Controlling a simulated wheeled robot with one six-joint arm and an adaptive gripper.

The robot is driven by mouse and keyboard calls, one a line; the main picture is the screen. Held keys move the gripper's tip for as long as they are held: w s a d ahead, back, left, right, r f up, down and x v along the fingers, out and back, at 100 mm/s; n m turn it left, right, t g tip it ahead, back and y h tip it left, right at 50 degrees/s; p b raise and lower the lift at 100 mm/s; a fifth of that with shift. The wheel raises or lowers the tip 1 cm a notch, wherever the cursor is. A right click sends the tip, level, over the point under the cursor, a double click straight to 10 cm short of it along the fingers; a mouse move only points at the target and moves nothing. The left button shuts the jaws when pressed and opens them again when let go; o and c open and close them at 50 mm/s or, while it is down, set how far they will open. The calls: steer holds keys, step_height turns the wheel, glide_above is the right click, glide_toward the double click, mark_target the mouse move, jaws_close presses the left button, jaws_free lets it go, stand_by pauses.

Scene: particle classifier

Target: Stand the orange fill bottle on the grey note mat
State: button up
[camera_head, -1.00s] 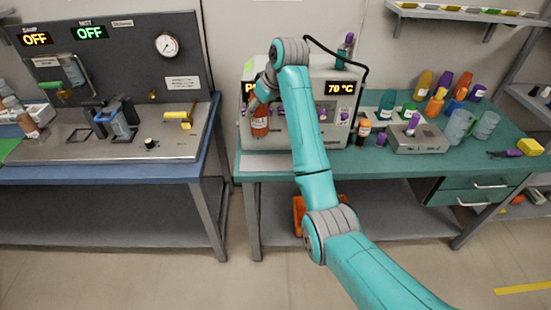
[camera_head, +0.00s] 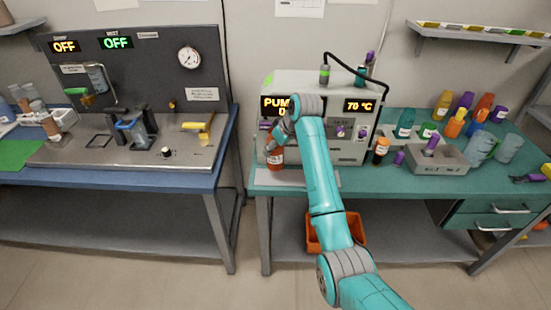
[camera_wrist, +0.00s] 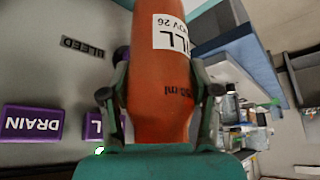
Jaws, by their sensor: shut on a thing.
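The orange fill bottle (camera_head: 276,159) hangs upright in my gripper (camera_head: 279,141), in front of the left part of the machine. In the wrist view the bottle (camera_wrist: 155,70) fills the middle, with a white label and "ml" print. My gripper's two fingers (camera_wrist: 160,95) are shut on both sides of it. The grey note mat (camera_head: 310,178) lies flat at the front left edge of the green bench. The bottle's lower end is close to the mat's left part; I cannot tell whether they touch. My arm covers part of the mat's view.
The machine (camera_head: 345,150) with its displays stands right behind the bottle. An orange bin (camera_head: 352,228) is below the bench. A gap separates the blue bench (camera_head: 190,178) on the left.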

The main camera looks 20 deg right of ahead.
mark_target(275, 158)
steer(key=shift+f, duration=2.5)
steer(key=shift+f, duration=0.1)
steer(key=o, duration=1.4)
steer(key=v, duration=1.2)
